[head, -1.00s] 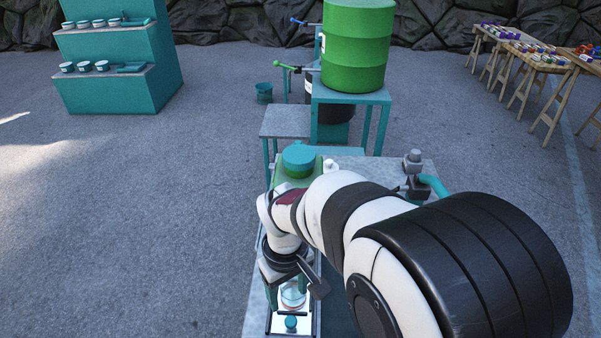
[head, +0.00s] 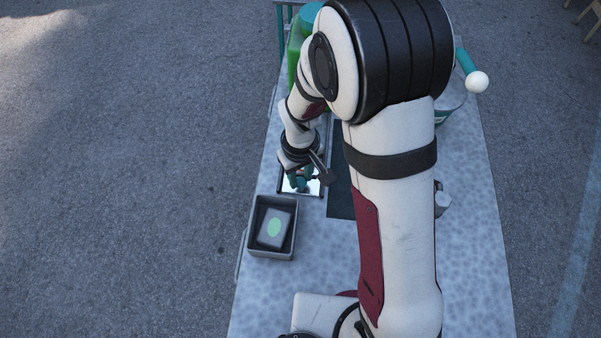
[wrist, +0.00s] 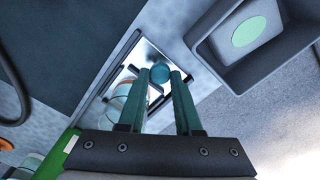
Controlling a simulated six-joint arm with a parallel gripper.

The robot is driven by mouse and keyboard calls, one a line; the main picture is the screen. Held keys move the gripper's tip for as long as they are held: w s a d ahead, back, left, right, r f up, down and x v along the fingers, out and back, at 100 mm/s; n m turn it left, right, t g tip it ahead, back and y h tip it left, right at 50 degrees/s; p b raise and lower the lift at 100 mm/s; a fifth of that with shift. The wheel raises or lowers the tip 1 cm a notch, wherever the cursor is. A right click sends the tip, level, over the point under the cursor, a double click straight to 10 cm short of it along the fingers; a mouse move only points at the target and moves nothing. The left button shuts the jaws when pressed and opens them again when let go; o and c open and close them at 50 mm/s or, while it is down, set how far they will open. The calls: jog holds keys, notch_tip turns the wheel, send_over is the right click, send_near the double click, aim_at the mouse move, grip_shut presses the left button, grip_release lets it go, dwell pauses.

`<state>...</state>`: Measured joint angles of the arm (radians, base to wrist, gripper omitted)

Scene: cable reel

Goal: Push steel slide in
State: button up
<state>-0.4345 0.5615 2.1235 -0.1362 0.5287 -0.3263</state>
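The steel slide (head: 314,187) is a shiny, mirror-like plate in a dark frame on the grey speckled bench; it also shows in the wrist view (wrist: 146,50). A round teal knob (wrist: 160,73) stands near its outer end. My gripper (wrist: 160,76) points down over the slide, its two teal fingers on either side of the knob. The knob nearly fills the gap at the fingertips; I cannot tell whether they press on it. In the head view my wrist hides much of the slide.
A green housing (head: 294,55) is beyond my wrist. A dark panel (head: 338,190) lies right of the slide. A white-ended teal handle (head: 478,81) sticks out at right.

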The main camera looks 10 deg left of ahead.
grip_shut()
dwell(1.0)
